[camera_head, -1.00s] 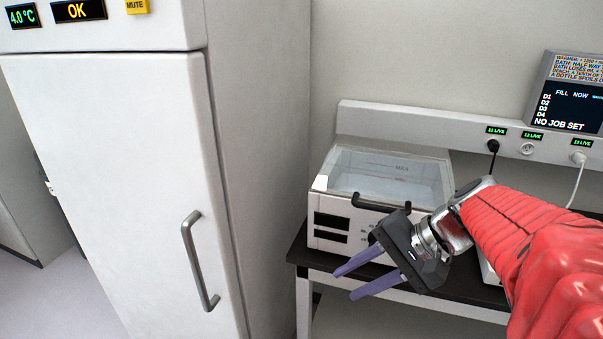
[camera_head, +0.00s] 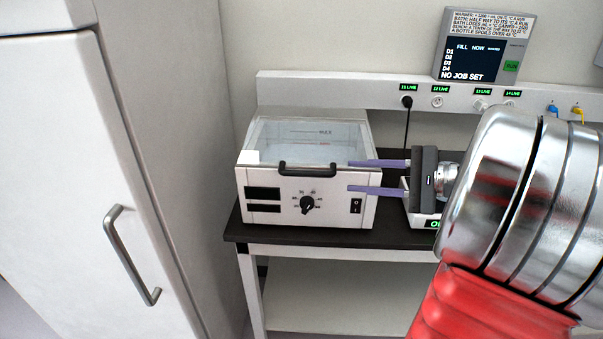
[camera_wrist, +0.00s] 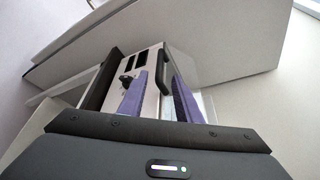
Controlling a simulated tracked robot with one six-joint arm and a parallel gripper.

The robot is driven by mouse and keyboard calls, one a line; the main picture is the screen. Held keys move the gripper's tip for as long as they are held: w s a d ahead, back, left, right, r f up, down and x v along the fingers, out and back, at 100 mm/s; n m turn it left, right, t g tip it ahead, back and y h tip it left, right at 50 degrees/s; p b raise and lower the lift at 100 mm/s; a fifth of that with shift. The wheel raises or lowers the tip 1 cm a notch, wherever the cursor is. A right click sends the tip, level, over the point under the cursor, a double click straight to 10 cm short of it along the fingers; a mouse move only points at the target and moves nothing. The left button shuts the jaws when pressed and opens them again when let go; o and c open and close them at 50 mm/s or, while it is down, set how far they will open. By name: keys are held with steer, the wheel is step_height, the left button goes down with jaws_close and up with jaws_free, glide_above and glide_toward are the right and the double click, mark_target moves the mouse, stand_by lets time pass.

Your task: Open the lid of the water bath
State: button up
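The water bath (camera_head: 335,207) is a white box on the dark bench, with a dial, dark displays and a switch on its front. Its clear lid (camera_head: 285,130) lies shut on top, with a black handle (camera_head: 308,170) along the front edge. My gripper (camera_head: 355,176) is open, its two purple fingers pointing left at the right part of the bath's front. The fingers look empty and apart from the handle; their exact depth is unclear. In the wrist view the bath's front (camera_wrist: 146,75) and handle (camera_wrist: 161,72) show between the fingers.
A tall white cabinet (camera_head: 90,150) with a grey bar handle stands left of the bench. A small white device (camera_head: 422,212) sits right of the bath, partly behind my gripper. A socket rail (camera_head: 330,90), black cable and screen (camera_head: 484,47) are behind.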

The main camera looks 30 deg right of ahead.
mark_target(313, 175)
steer(key=shift+w, duration=0.1)
steer(key=x, duration=1.3)
steer(key=shift+w+a+f, duration=0.15)
steer(key=shift+w+a, duration=0.1)
steer(key=shift+a, duration=0.05)
steer(key=shift+c, duration=0.4)
jaws_close()
